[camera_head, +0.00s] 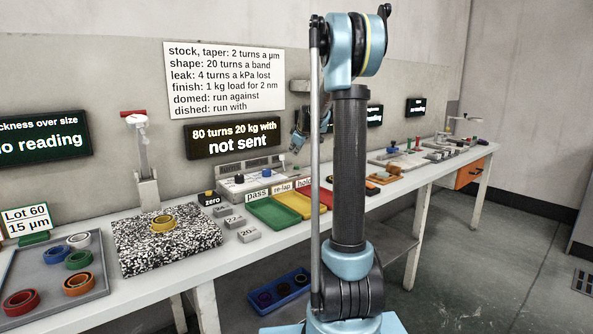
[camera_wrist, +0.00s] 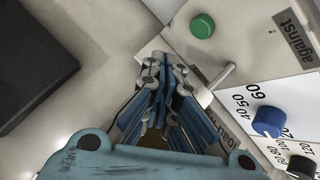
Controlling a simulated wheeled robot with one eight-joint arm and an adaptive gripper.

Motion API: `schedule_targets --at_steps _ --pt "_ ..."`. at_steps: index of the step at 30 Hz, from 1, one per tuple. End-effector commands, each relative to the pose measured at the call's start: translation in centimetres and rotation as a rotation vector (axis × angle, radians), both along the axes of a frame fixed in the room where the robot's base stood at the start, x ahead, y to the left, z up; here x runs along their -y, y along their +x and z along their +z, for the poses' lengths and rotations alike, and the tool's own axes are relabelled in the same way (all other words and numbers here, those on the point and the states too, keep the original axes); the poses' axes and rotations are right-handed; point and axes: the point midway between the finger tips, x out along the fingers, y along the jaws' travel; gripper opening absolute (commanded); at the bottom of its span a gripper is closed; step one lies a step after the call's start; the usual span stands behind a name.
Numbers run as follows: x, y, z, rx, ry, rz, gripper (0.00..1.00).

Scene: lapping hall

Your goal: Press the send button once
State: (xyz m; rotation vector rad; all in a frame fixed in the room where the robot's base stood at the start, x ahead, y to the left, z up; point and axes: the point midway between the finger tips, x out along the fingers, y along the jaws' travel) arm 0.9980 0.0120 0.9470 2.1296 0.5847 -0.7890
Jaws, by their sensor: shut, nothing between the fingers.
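A green round button (camera_wrist: 203,26) sits on the pale control panel (camera_wrist: 245,40) in the upper part of the wrist view; no send label can be read beside it. In the head view the control box (camera_head: 250,186) stands on the bench below a display (camera_head: 233,138) reading "80 turns 20 kg with not sent". My gripper (camera_wrist: 166,70) is shut and empty, its tips below and left of the green button in the wrist view. In the head view my gripper (camera_head: 298,142) is above the box's right end, partly hidden by my arm.
A blue knob (camera_wrist: 268,121) and a black knob (camera_wrist: 301,166) lie to the right. Green (camera_head: 272,213), yellow and red trays lie before the box.

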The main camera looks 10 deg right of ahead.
Motion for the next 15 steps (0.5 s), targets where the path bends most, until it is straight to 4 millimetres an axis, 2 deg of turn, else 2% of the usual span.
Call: schedule_targets --at_steps 7,15 --pt "0.0 0.0 -2.6 0.000 0.000 0.000 0.00" --pt "0.0 0.0 -3.8 0.000 0.000 0.000 0.00"
